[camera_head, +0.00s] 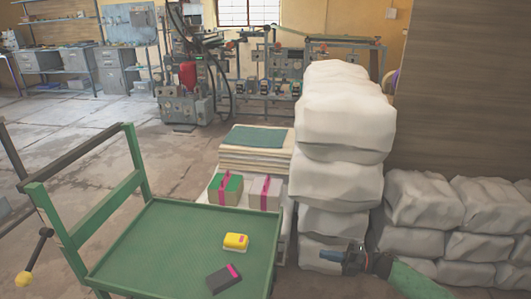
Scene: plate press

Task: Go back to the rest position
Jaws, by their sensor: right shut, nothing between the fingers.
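My right gripper (328,256) is at the lower right of the head view, in front of the tall stack of white sacks (340,170). It is shut and holds nothing. It is to the right of the green cart (170,222) and apart from the things on it. My left gripper is out of view.
On the cart tray lie a yellow block (236,241) and a dark block (223,278) with a pink mark. Behind it are two strapped boxes (265,192) and a stack of sheets (255,153). More sacks (425,200) fill the right. Open floor (95,120) is at the left.

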